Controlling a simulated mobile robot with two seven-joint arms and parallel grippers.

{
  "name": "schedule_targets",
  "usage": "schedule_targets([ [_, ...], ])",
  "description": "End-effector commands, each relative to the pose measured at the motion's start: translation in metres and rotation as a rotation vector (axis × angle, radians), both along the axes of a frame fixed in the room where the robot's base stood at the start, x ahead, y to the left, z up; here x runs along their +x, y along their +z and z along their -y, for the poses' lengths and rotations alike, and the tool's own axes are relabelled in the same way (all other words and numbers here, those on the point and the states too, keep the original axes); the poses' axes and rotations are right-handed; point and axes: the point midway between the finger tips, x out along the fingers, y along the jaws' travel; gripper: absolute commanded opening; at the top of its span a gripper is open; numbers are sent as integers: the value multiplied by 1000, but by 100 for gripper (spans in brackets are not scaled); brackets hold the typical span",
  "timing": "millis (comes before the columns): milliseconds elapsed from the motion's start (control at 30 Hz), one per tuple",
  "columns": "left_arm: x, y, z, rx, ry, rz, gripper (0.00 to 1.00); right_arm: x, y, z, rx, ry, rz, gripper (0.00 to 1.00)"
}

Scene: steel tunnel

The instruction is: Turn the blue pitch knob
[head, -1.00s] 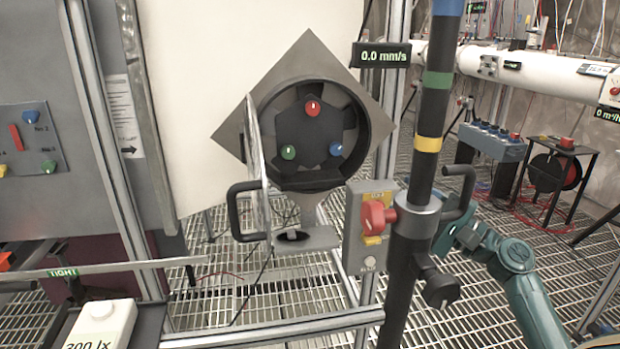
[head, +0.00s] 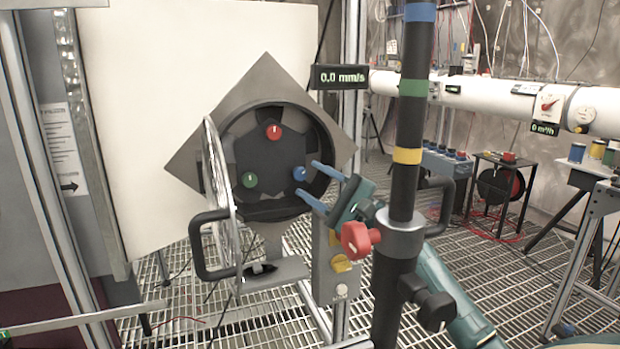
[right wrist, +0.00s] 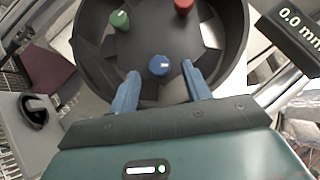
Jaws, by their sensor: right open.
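The blue knob (head: 299,174) sits at the lower right of a dark hub inside a round black housing (head: 325,140), with a white mark on its face. My right gripper (head: 312,178) is open, its two blue fingers reaching into the housing mouth from the right. In the right wrist view the blue knob (right wrist: 158,65) lies just beyond and between the open fingertips (right wrist: 160,70), with no clear contact. A red knob (head: 274,132) and a green knob (head: 250,180) share the hub. My left gripper is not in view.
A clear round cover (head: 222,205) stands swung open at the housing's left. A dark post with coloured bands (head: 408,120) stands in front of my right arm. A red knob on a grey box (head: 358,239) is below the gripper. A display (head: 340,77) reads 0.0 mm/s.

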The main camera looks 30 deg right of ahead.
Motion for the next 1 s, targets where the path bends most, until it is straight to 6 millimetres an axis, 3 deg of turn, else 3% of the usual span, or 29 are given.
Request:
schedule_targets([
  [200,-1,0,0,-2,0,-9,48,13,6,-7,-1,0,0,48],
  [467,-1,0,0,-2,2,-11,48,14,5,-7,-1,0,0,48],
  [1000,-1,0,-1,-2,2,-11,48,13,5,-7,-1,0,-1,5],
])
